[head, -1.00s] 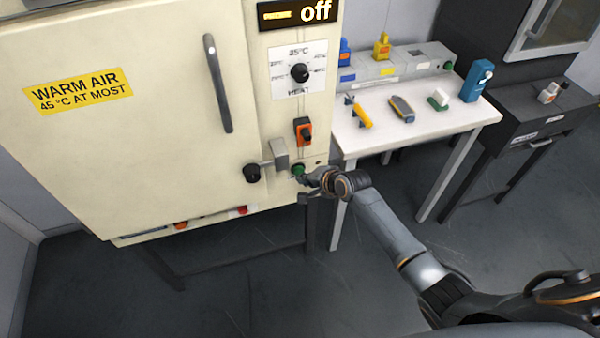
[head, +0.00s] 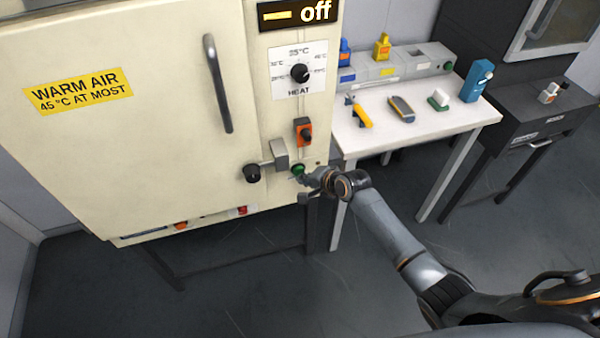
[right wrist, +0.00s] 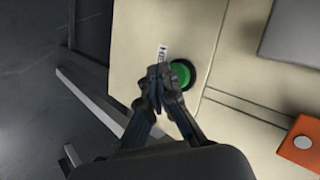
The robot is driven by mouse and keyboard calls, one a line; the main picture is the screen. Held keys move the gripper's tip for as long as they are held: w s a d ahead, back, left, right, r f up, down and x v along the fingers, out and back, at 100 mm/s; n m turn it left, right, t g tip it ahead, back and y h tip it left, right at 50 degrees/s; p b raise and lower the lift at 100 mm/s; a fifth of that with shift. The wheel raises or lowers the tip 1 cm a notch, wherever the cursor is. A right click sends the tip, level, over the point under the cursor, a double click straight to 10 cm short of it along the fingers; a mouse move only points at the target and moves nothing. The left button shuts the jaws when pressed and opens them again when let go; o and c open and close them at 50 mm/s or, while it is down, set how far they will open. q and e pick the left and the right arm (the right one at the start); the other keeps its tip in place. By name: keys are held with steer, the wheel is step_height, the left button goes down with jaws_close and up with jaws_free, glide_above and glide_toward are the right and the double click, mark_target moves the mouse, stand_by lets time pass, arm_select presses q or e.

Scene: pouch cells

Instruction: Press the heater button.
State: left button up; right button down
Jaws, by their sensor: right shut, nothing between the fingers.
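The heater is a cream cabinet (head: 130,150) with a door and a yellow "WARM AIR 45 °C AT MOST" label (head: 78,90). Its display (head: 296,13) reads "off". A green round button (head: 298,170) sits low on its right panel. The button also shows in the right wrist view (right wrist: 181,74), with a dark ring around it. My right gripper (head: 304,179) is shut and empty, its fingertips close to the button. In the right wrist view the fingertips (right wrist: 158,74) overlap the button's left edge; I cannot tell whether they touch it. My left gripper is out of view.
A heat dial (head: 300,73), an orange switch (head: 303,131) and a door latch (head: 262,170) are near the button. A white table (head: 430,123) with tools and bottles stands to the right. The floor in front is clear.

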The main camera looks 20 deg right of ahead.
steer(key=shift+w, duration=0.15)
steer(key=shift+w, duration=0.5)
steer(key=shift+s+r, duration=0.1)
stand_by(0.3)
steer(key=shift+s+p, duration=0.55)
steer(key=shift+p, duration=0.1)
steer(key=s+p, duration=0.4)
steer(key=s, duration=0.2)
